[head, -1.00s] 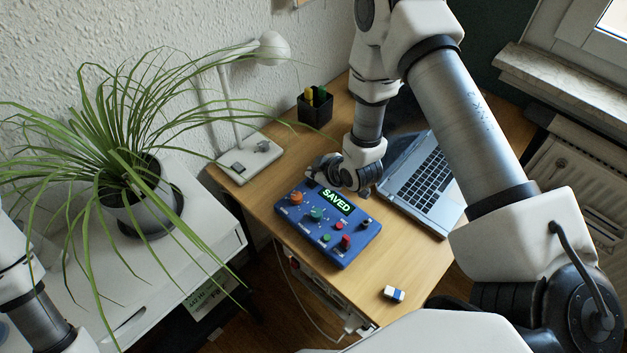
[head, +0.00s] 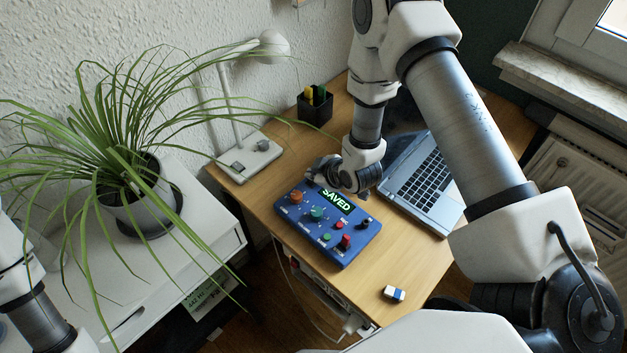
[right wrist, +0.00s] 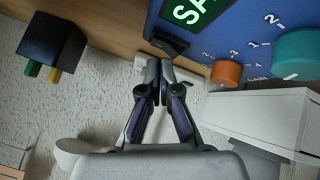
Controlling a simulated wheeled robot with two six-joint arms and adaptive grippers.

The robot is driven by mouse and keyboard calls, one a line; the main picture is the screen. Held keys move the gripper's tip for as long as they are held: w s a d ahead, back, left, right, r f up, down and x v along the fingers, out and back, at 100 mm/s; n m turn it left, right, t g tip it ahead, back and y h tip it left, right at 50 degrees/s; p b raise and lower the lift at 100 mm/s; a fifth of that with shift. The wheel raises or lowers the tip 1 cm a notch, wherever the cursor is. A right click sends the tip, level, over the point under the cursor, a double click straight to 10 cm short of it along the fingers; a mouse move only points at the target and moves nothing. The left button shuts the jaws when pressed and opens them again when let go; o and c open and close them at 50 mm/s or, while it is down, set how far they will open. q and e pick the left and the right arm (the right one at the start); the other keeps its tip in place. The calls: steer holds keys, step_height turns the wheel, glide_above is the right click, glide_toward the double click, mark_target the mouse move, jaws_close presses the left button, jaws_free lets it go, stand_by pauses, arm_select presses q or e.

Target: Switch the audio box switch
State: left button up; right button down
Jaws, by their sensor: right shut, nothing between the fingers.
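The blue audio box (head: 330,222) lies on the wooden desk, with a lit display (head: 336,201) reading "SAVED" and several coloured knobs and buttons. In the right wrist view its blue top (right wrist: 232,38) fills the upper right. A dark switch-like part (right wrist: 168,42) sits at the box's edge there. My right gripper (head: 322,172) is at the box's far edge. In the right wrist view its fingertips (right wrist: 158,66) are together and empty, close to the dark part; I cannot tell whether they touch it. My left gripper is out of view; only part of the left arm shows.
A laptop (head: 428,183) stands right of the box. A black pen holder (head: 315,107) and a white lamp (head: 250,158) are behind it. A small blue-and-white eraser (head: 394,294) lies near the front edge. A leafy plant (head: 140,200) stands on the white cabinet at left.

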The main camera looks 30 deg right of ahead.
steer(key=shift+a+f, duration=0.1)
steer(key=shift+f, duration=0.3)
stand_by(0.4)
steer(key=shift+d+r+p, duration=0.2)
steer(key=shift+r+p, duration=0.4)
steer(key=shift+r, duration=0.45)
steer(key=shift+w, duration=0.1)
steer(key=r+p, duration=0.2)
steer(key=r, duration=0.1)
steer(key=d+r+p, duration=0.1)
steer(key=r+p, duration=0.1)
steer(key=shift+w, duration=0.1)
steer(key=shift+f, duration=0.1)
